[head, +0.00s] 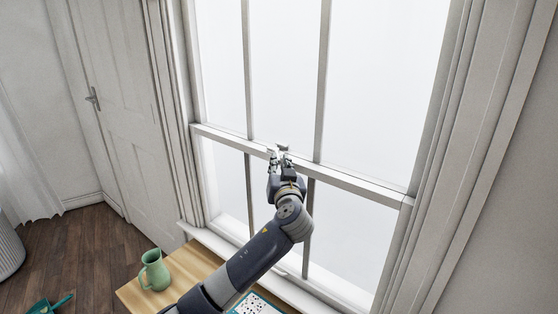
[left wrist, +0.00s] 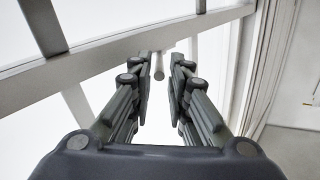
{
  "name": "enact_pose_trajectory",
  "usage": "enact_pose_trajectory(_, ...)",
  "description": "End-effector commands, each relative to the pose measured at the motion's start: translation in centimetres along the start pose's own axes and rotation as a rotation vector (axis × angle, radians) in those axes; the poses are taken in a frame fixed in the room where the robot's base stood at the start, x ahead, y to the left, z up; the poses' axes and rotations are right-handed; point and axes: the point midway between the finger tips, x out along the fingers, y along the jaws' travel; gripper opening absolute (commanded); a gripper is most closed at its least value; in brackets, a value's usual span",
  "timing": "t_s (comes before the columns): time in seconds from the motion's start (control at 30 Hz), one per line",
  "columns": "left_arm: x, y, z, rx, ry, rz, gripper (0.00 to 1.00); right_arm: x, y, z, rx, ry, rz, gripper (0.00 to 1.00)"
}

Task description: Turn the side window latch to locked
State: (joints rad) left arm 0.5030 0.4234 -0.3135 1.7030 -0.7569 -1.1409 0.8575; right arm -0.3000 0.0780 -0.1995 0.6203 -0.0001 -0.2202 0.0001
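The side window (head: 385,75) has a white frame and a middle rail (head: 350,181). A small light-coloured latch (head: 283,147) sits on that rail, largely hidden by my gripper in the head view. My left gripper (head: 279,156) is up at the rail, at the latch. In the left wrist view the gripper (left wrist: 159,82) has its fingers apart, and a slim grey latch lever with a rounded end (left wrist: 158,67) shows in the gap between them. I see a gap on both sides of the lever. Which way the latch is turned is hard to tell. My right gripper is not in view.
A wooden table (head: 190,266) stands below the window, with a green jug (head: 155,270) and a patterned teal-edged item (head: 256,305) on it. A closed door (head: 125,105) is at left. The space before the right panes is clear.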

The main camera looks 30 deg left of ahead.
Motion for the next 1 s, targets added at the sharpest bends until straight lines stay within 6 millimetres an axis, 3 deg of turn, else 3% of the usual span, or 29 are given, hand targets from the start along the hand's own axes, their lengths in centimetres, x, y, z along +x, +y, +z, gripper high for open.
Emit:
enact_pose_trajectory(0.2,1.8,0.0,0.0,0.001,0.0,0.001,0.17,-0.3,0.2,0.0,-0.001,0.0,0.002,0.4)
enact_pose_trajectory(0.53,2.0,0.1,0.0,0.0,-0.001,0.002,0.17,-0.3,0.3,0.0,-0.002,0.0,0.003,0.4)
enact_pose_trajectory(0.63,2.0,0.1,0.1,0.0,-0.001,0.002,0.0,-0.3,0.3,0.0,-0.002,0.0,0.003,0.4)
enact_pose_trajectory(1.0,2.3,0.2,0.1,0.0,0.002,0.017,0.0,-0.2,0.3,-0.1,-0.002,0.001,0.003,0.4)
